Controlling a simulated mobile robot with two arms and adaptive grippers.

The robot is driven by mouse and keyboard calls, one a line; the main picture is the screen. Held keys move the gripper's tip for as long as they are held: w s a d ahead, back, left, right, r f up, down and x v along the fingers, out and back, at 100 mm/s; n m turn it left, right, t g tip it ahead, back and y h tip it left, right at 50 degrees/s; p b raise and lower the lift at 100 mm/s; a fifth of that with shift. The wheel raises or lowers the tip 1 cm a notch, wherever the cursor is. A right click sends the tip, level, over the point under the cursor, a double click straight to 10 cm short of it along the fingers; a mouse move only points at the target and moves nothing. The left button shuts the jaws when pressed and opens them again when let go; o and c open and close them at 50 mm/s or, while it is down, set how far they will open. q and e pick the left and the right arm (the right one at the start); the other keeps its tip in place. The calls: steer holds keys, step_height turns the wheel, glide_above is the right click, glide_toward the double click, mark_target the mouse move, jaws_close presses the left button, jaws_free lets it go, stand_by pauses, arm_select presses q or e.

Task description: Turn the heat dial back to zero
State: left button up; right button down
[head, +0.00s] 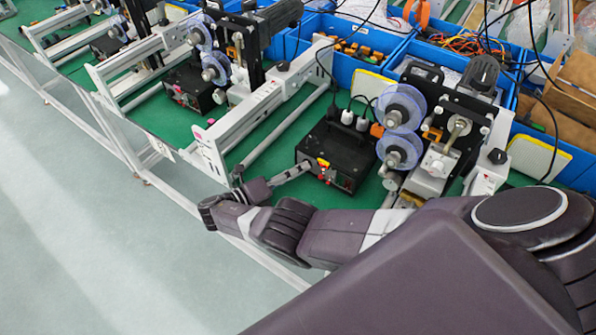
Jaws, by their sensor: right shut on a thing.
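A black control box (345,145) stands on the green bench, with red and yellow controls on its front panel. My right arm reaches in from the lower right and bends back at the wrist toward the box. My right gripper (306,167) is at the left part of the front panel, shut on the heat dial there. The dial is small and mostly hidden at the fingertips, so I cannot read its setting. My left gripper is not in view.
A coder machine with blue-purple rollers (400,108) stands right of the box. A white rail frame (212,150) is to the left. Blue bins (350,30) with parts line the back. Black cables rise behind the box. The floor (80,220) at left is clear.

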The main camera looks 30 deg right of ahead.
steer(key=shift+n+h+b, duration=0.3)
steer(key=shift+n+b, duration=0.25)
steer(key=shift+n, duration=0.15)
steer(key=c, duration=1.7)
jaws_free()
steer(key=shift+w, duration=0.1)
